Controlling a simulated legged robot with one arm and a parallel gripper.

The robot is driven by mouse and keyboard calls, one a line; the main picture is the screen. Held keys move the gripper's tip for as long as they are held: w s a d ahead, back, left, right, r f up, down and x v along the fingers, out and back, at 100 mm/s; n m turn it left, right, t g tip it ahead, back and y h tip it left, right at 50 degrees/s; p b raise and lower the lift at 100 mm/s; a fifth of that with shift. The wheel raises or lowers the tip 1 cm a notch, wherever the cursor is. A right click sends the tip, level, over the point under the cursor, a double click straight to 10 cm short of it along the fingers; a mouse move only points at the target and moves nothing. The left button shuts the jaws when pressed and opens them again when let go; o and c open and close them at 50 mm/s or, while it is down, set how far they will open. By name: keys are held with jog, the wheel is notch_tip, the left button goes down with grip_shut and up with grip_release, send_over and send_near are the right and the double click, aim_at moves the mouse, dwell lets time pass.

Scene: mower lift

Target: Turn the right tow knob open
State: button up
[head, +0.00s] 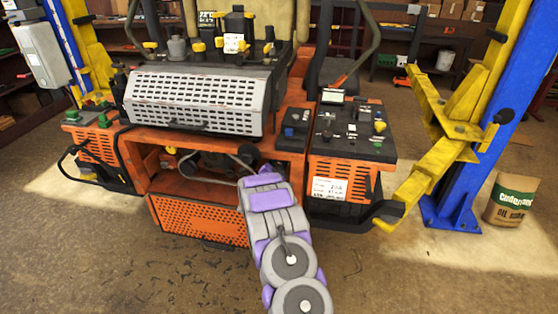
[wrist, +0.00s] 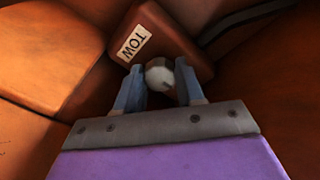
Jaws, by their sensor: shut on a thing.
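In the wrist view, my gripper (wrist: 162,88) has its two grey-blue fingers on either side of a pale round tow knob (wrist: 160,76). The fingers are shut on the knob. A brown block with a white TOW label (wrist: 132,44) sits right behind the knob. In the head view, my purple and grey arm reaches into the orange mower's (head: 200,220) underside near its middle. The fingers and the knob are hidden there behind my arm. Which way the knob is turned cannot be told.
A yellow lift arm (head: 440,170) and blue lift post (head: 480,150) stand to the right. The mower's right side box (head: 345,180) is close beside my arm. An oil-absorbent bag (head: 508,200) stands at far right. The floor in front is open.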

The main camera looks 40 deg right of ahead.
jog(key=n+t+p, duration=0.1)
jog(key=n+p, duration=0.8)
jog(key=n, duration=0.1)
jog(key=shift+s+d+n, duration=0.1)
jog(key=shift+n, duration=0.3)
jog(key=shift+f+n+p, duration=0.1)
jog(key=shift+n+p, duration=0.2)
jog(key=shift+p, duration=0.05)
jog(key=o, duration=1)
jog(key=shift+o, duration=0.2)
jog(key=p+v, duration=0.1)
jog(key=v, duration=1.6)
jog(key=shift+f, duration=0.35)
jog(key=shift+s, duration=0.1)
